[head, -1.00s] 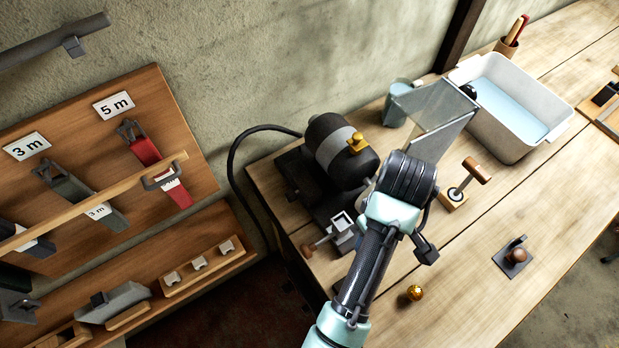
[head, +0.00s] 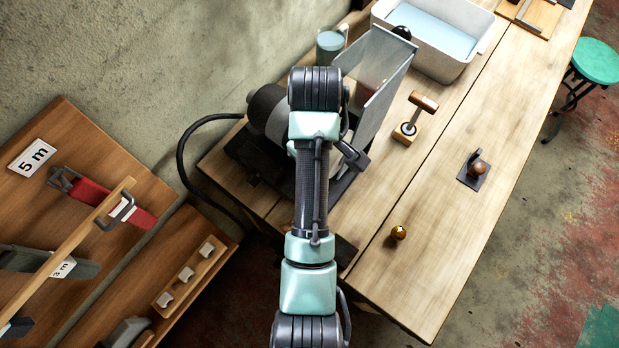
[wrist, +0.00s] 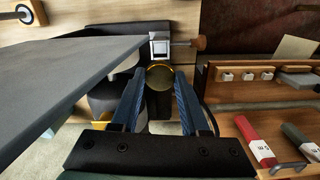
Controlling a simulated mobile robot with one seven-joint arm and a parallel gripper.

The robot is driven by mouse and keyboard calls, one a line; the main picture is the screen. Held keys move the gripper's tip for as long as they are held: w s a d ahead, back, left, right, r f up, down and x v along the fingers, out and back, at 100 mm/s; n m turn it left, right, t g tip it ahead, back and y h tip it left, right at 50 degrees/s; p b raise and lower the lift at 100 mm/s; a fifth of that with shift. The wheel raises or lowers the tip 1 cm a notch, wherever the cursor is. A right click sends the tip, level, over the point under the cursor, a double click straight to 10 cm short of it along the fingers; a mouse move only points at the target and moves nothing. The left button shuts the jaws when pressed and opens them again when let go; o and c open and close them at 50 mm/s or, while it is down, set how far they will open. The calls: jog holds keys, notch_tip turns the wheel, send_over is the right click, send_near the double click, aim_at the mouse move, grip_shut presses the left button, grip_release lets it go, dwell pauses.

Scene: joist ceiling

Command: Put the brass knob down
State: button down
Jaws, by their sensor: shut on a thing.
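In the wrist view, my gripper (wrist: 160,88) has its two blue fingers on either side of a round, brass-coloured knob (wrist: 160,77). The knob shows a bright golden rim and a darker face, and the fingers are shut on it. Beyond it is a small grey square-topped fixture (wrist: 160,47) with a wooden handle. I cannot tell the gap between the knob and what lies beneath. In the head view, my arm hides the gripper and the held knob.
A small golden ball (head: 398,232) lies on the wooden bench (head: 430,255). A grey-framed panel (head: 380,75), a wooden-handled tool (head: 408,130), a dark plate with a brown knob (head: 474,174) and a white basin (head: 430,40) are around. The bench's right front is mostly clear.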

notch_tip(320, 180, down, 4)
jog(key=shift+f, duration=0.2)
jog(key=shift+s+f+p, duration=0.15)
jog(key=shift+f+p, duration=0.2)
jog(key=shift+f, duration=0.35)
jog(key=shift+f+p, duration=0.4)
jog(key=shift+f, duration=1.5)
jog(key=shift+f, duration=0.2)
jog(key=c, duration=0.7)
grip_release()
